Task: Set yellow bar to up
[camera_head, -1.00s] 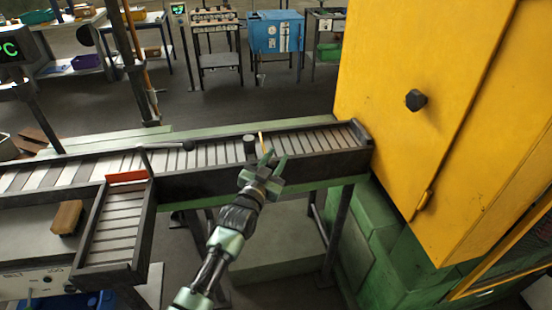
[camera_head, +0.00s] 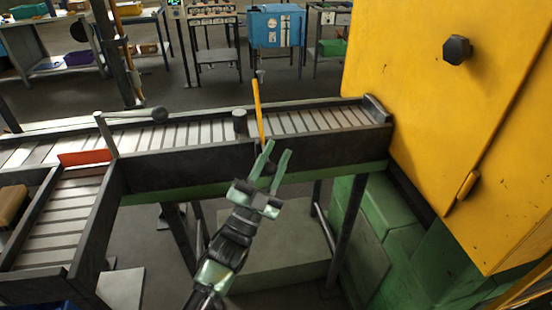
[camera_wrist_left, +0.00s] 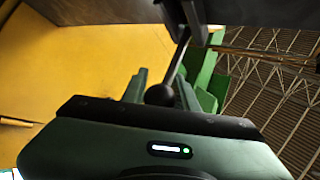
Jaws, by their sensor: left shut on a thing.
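The yellow bar (camera_head: 257,110) stands nearly upright at the roller conveyor (camera_head: 190,172), rising well above the rollers. My left gripper (camera_head: 275,165) is in front of the conveyor's dark side wall, just below the bar. In the left wrist view, a black ball knob (camera_wrist_left: 159,95) on a thin rod (camera_wrist_left: 179,58) sits between the fingers of my left gripper (camera_wrist_left: 160,90). The gripper is shut on this knob. The rod runs up to a dark bracket (camera_wrist_left: 194,18). The link between rod and bar is hidden. My right gripper is out of view.
A yellow cabinet (camera_head: 425,120) with a black knob stands at the right on a green base. Floor below the conveyor is partly open.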

